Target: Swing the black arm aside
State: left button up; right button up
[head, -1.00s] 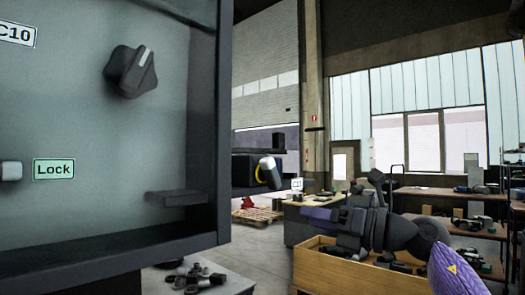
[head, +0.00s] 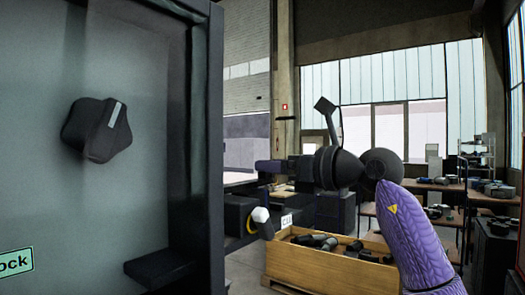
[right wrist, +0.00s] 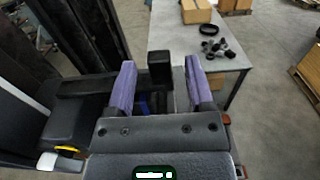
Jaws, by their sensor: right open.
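My right gripper (head: 264,166) reaches in from the right beside the cabinet's dark edge. In the right wrist view my right gripper (right wrist: 158,82) is open, with its two purple fingers apart. A black upright block (right wrist: 160,70) shows between the fingers; it looks like the end of the black arm (right wrist: 85,85), a dark bar coming in from the left. I cannot tell whether the fingers touch it. In the head view most of the arm is hidden behind the cabinet edge and gripper. My left gripper is not in view.
The cabinet (head: 205,150) with a black knob (head: 97,128) and a Lock label (head: 14,262) fills the left. A white-tipped knob (head: 262,215) juts out below my gripper. A wooden crate (head: 325,267) of parts stands below right. A table (right wrist: 225,62) lies beyond the fingers.

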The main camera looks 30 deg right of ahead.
jog(key=x, duration=0.2)
jog(key=shift+w+a+p, duration=0.1)
jog(key=shift+w+p, duration=0.15)
jog(key=shift+p, duration=0.1)
grip_shut()
dwell(1.1)
